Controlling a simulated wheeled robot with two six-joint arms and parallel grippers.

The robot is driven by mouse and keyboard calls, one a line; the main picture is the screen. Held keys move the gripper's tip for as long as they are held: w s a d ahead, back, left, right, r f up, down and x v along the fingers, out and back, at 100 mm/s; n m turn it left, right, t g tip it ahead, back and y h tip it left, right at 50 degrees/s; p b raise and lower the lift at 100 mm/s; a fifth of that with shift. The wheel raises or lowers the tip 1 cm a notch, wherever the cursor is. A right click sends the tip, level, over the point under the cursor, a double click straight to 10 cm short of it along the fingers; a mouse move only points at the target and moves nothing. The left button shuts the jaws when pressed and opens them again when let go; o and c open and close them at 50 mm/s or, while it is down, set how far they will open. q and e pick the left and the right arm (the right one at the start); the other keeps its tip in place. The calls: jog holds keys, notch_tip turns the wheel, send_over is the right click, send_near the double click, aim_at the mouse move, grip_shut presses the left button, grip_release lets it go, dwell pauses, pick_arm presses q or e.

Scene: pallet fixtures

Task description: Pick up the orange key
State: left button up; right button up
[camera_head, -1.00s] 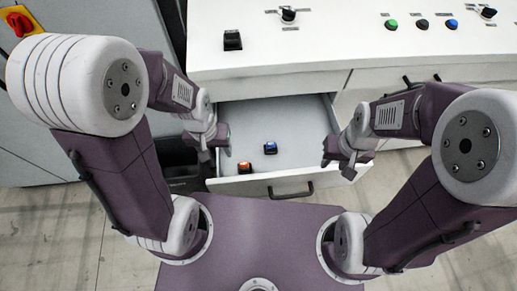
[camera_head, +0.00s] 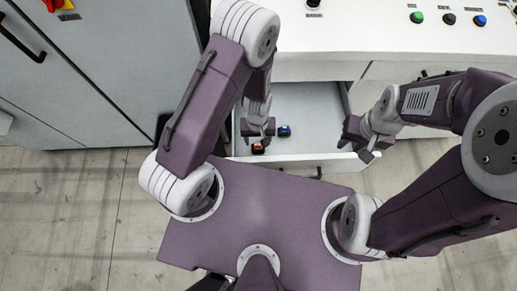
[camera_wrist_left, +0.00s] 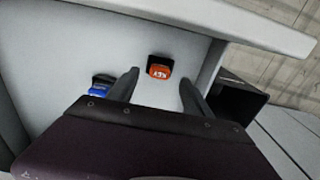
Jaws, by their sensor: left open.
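The orange key (camera_head: 258,149) lies in the open white drawer (camera_head: 315,130), near its front wall. In the left wrist view the orange key (camera_wrist_left: 160,69) shows a dark base and lettering on its orange face. My left gripper (camera_head: 258,138) hangs over the drawer, just above the key. In the left wrist view its two fingers (camera_wrist_left: 160,92) are open and empty, with the key beyond the tips and between their lines. My right gripper (camera_head: 358,148) is at the drawer's right side, apart from the key; its finger gap is too small to judge.
A blue key (camera_head: 284,130) lies in the drawer close to the orange one; it also shows in the left wrist view (camera_wrist_left: 98,88). The white control console (camera_head: 400,40) stands above the drawer. A grey cabinet (camera_head: 110,70) stands at the left.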

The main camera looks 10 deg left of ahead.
aim_at(258, 144)
pick_arm(q)
notch_tip(258, 144, down, 5)
jog(key=b, duration=0.5)
jog(key=shift+w+f, duration=0.15)
jog(key=shift+f, duration=0.05)
jog(key=shift+r, duration=0.2)
grip_shut()
jog(key=shift+r, duration=0.1)
